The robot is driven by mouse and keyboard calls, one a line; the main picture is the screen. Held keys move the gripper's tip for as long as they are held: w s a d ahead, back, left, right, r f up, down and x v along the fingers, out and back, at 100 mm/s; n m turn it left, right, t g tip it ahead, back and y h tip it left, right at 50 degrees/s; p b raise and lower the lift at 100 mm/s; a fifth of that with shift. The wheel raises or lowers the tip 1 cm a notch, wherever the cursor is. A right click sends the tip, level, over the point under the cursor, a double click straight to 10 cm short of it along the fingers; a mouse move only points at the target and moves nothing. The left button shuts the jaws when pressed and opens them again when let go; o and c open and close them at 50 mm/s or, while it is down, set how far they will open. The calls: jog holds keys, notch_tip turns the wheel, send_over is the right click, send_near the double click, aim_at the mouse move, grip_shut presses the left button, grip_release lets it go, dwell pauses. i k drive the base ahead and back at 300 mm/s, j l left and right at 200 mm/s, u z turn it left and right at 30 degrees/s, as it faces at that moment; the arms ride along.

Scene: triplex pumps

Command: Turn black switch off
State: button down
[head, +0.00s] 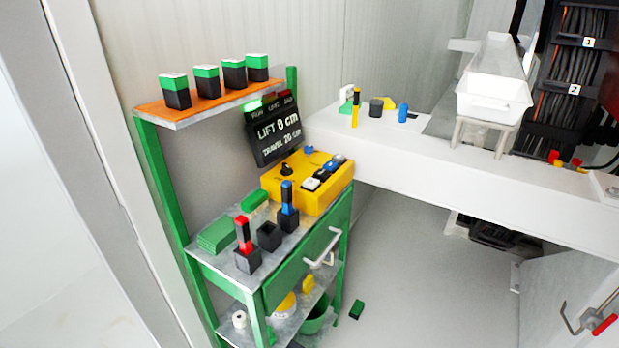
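A yellow control box (318,200) stands on the green cart's upper shelf. A black switch knob (287,169) sits on the box's top at the left; its exact angle is too small to tell. White, black and blue parts (325,175) sit to its right on the same box. Behind the box is a black display (279,135) reading "LIFT 0 cm" and "TRAVEL 20 cm", with a lit green lamp under "RUN" at its upper left. My gripper is not in view.
The green cart (165,180) has an orange top shelf with several green-and-black blocks. Red-handled (243,235) and blue-handled (288,200) items stand in black holders before the box. A white beam (450,195) runs right. Grey floor (430,290) is open right of the cart, except a small green block.

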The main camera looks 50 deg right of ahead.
aim_at(285, 172)
jog(key=i+z, duration=0.15)
jog(key=z, duration=0.2)
jog(key=i+z, duration=0.15)
jog(key=z, duration=0.2)
jog(key=i+j+z, duration=0.15)
jog(key=z, duration=0.2)
